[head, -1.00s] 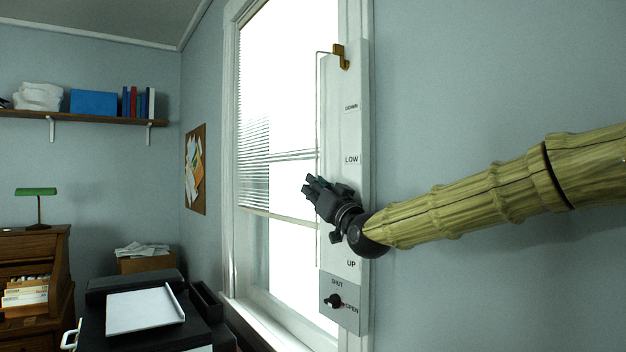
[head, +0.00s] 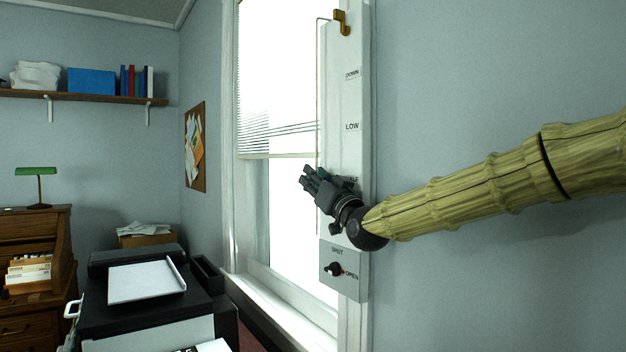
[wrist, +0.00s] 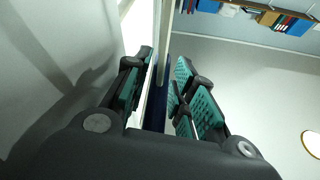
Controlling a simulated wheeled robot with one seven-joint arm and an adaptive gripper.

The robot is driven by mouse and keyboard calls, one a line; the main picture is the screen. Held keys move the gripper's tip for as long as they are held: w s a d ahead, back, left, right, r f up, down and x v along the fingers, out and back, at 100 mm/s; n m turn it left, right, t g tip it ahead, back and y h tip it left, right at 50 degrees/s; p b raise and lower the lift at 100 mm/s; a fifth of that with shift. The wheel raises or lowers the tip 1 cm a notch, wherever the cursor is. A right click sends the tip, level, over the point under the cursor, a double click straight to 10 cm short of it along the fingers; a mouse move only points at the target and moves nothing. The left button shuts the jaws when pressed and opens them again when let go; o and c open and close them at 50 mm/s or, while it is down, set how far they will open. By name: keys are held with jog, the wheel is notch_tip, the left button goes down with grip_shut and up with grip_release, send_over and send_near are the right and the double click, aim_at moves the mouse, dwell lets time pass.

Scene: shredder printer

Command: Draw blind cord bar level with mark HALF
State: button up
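The white cord board (head: 345,100) on the window frame bears the marks DOWN (head: 352,74) and LOW (head: 352,127). The lower mark, HALF (head: 353,180), is partly covered by my wrist. My gripper (head: 309,179) is in front of the cord line, about level with HALF.
A switch panel (head: 343,270) marked SHUT and OPEN is below my gripper. A black printer (head: 150,305) stands at lower left, beside a wooden desk (head: 30,245). A shelf (head: 85,96) and a pinboard (head: 195,150) are on the walls. The wall at right is bare.

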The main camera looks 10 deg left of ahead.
jog(key=shift+o, duration=0.2)
jog(key=v, duration=1.2)
